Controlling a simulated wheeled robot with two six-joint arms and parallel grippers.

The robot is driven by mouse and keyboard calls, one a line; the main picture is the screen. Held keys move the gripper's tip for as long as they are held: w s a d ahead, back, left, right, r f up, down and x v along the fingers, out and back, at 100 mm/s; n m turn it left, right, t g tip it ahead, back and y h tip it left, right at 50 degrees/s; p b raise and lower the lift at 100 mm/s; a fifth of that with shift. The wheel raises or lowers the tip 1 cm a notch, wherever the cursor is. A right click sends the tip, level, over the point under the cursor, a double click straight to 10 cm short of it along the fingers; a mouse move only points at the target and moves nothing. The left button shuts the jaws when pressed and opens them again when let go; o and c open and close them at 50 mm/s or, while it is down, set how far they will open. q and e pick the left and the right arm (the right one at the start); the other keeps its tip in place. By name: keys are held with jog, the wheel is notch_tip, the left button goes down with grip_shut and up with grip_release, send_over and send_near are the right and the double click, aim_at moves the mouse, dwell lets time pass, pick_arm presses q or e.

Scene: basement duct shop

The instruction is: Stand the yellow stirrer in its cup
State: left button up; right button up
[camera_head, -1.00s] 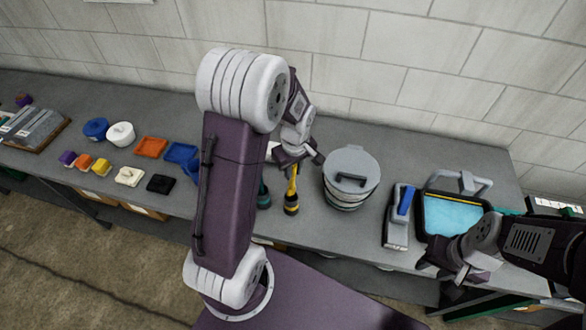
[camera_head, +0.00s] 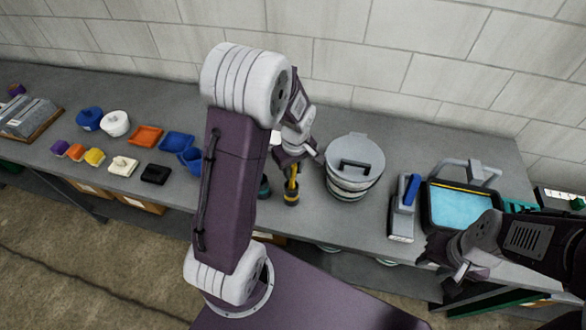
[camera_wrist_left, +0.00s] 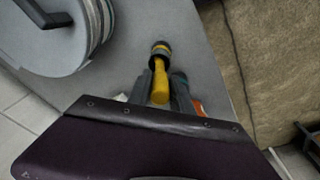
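The yellow stirrer (camera_head: 291,184) stands roughly upright near the table's front edge, with its dark, yellow-banded end down. It also shows in the left wrist view (camera_wrist_left: 160,80). My left gripper (camera_head: 294,163) is over its upper part, fingers on either side of the handle; they look open around it, though contact is hard to judge. A teal item (camera_head: 264,187) stands just left of the stirrer, partly behind my left arm. A blue cup (camera_head: 191,159) is further left, also partly hidden. I cannot tell which is the stirrer's cup. My right gripper (camera_head: 442,276) looks open and empty by the front edge.
A lidded grey pail (camera_head: 354,167) stands close to the right of the stirrer. A blue-and-grey tool (camera_head: 405,208) and a black tray with blue content (camera_head: 462,210) lie further right. Small coloured boxes and lids (camera_head: 145,136) lie left.

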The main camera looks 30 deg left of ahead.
pick_arm(q)
jog(key=shift+o, duration=1.3)
jog(key=r, duration=0.3)
jog(key=r+b, duration=0.1)
jog(key=r, duration=0.2)
jog(key=s+r, duration=0.1)
jog(key=r, duration=0.2)
jog(key=shift+d, duration=0.35)
jog(key=shift+w, duration=0.1)
